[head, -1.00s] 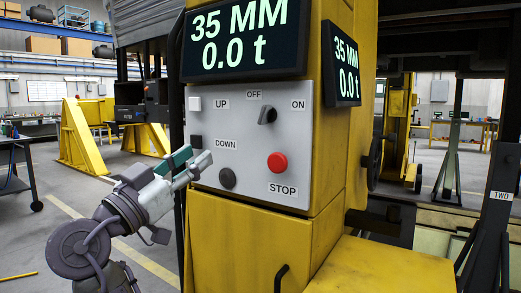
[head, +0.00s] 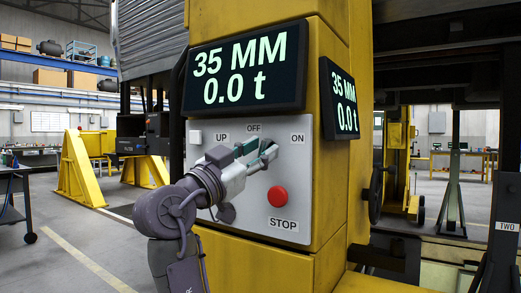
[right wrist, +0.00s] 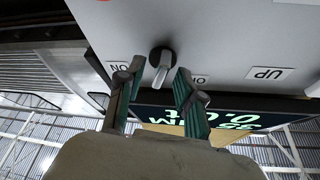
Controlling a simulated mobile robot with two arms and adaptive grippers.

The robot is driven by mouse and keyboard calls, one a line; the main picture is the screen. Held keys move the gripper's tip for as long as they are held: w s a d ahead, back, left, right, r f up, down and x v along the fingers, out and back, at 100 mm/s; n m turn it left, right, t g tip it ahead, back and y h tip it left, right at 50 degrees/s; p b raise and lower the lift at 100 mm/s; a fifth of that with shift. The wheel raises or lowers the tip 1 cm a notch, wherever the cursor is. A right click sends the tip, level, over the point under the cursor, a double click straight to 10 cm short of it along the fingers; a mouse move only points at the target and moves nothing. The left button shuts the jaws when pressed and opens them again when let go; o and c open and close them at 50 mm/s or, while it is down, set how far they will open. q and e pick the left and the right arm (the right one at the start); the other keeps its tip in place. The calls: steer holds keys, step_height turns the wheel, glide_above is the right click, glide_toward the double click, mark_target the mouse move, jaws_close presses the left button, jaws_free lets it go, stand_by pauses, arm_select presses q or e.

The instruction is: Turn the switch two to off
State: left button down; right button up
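The control panel (head: 291,205) on the yellow column carries a rotary switch (right wrist: 161,62) with a dark base and a grey lever. The OFF label (head: 253,127) and ON label (head: 298,140) are above it. My right gripper (head: 262,152) is in front of the switch in the head view, hiding most of it. In the right wrist view, upside down, its two green-faced fingers (right wrist: 158,92) are apart, with the lever at the gap between their tips. Contact cannot be told. The exact lever direction is unclear. My left gripper is not in view.
A red STOP button (head: 277,196) is below the switch. The UP button (head: 195,137) is to the left. A display (head: 247,70) reading 35 MM and 0.0 t is above. A TWO sign (head: 505,227) is at the far right.

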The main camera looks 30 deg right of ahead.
steer(key=shift+w+d+r, duration=0.1)
steer(key=shift+d+r, duration=0.05)
steer(key=shift+d, duration=0.2)
jaws_close()
steer(key=shift+n, duration=0.4)
steer(key=shift+n+t, duration=0.4)
steer(key=shift+n, duration=0.2)
steer(key=n+t+p, duration=0.1)
steer(key=n+t, duration=0.1)
steer(key=n, duration=0.2)
steer(key=shift+y, duration=0.4)
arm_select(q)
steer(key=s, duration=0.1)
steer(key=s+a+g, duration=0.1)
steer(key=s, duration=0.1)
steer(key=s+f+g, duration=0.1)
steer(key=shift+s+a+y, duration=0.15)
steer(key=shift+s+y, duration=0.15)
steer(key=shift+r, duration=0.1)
arm_select(e)
jaws_free()
